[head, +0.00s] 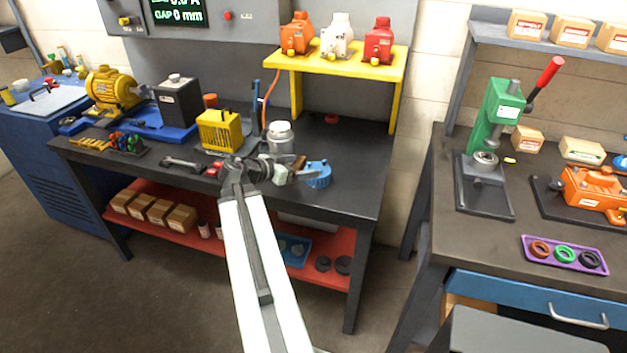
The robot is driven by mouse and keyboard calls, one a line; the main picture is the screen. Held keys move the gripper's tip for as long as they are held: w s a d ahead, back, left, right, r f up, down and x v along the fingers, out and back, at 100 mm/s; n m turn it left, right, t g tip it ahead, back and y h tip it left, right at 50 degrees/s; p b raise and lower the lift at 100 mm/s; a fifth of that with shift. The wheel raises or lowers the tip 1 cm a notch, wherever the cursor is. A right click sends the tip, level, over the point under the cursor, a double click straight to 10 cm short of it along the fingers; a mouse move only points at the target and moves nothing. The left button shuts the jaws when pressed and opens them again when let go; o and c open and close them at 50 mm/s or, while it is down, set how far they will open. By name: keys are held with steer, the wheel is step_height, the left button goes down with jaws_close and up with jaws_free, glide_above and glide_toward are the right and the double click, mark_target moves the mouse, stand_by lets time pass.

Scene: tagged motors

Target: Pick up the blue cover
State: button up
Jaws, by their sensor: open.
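A small blue cover (319,175) with a rounded, ribbed look sits on the dark bench top (352,190) near its front right part. My arm reaches up from the bottom of the head view to the bench. My gripper (301,174) is open, just left of the blue cover, with its fingers pointing toward it. The fingers look small here, and I cannot tell whether they touch the cover. Nothing shows between them clearly.
A yellow caged unit (219,131) and a wrench (184,164) lie to the left. A yellow shelf (345,64) holding orange, white and red units rises behind. The bench top right of the cover is clear.

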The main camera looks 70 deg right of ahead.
mark_target(323, 180)
step_height(323, 180, down, 3)
steer(key=shift+r+b, duration=0.1)
steer(key=shift+b, duration=0.75)
steer(key=shift+b+x, duration=1.3)
steer(key=shift+x, duration=2.65)
steer(key=shift+s+r, duration=0.2)
steer(key=shift+r, duration=0.1)
steer(key=c, duration=1.3)
